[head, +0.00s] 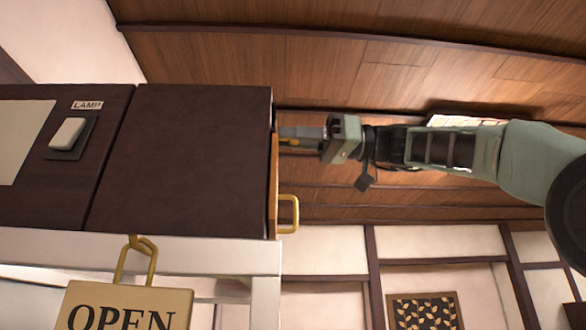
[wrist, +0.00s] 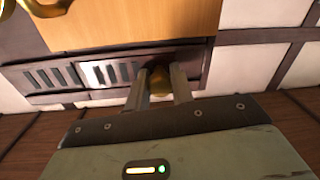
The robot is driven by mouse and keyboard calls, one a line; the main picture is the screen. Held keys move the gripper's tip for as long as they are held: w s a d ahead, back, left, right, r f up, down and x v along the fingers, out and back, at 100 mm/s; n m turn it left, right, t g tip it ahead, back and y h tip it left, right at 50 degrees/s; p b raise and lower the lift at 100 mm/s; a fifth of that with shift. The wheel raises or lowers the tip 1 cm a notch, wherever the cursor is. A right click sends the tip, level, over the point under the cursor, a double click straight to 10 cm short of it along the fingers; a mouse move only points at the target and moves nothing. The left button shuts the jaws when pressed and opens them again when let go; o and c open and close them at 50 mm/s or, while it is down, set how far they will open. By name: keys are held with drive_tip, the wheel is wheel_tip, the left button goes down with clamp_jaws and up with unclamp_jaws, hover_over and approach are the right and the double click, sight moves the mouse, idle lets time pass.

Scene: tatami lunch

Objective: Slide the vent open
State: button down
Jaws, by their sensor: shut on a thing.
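In the head view my gripper (head: 285,135) reaches in from the right to the side of the dark cabinet (head: 185,160). The vent itself is hidden there by the cabinet's edge.
A brass handle (head: 288,214) sticks out of the cabinet's side, below my gripper. A lamp switch (head: 68,133) is on the cabinet's front. An OPEN sign (head: 125,308) hangs below on a hook. Free room lies right of the cabinet.

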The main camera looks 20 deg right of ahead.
drive_tip(key=shift+s+a, duration=0.1)
drive_tip(key=shift+s, duration=0.15)
drive_tip(key=c, duration=1.6)
unclamp_jaws()
drive_tip(key=shift+o, duration=0.5)
drive_tip(key=shift+s, duration=0.15)
drive_tip(key=b+v, duration=0.2)
drive_tip(key=v, duration=1.5)
drive_tip(key=shift+d, duration=0.25)
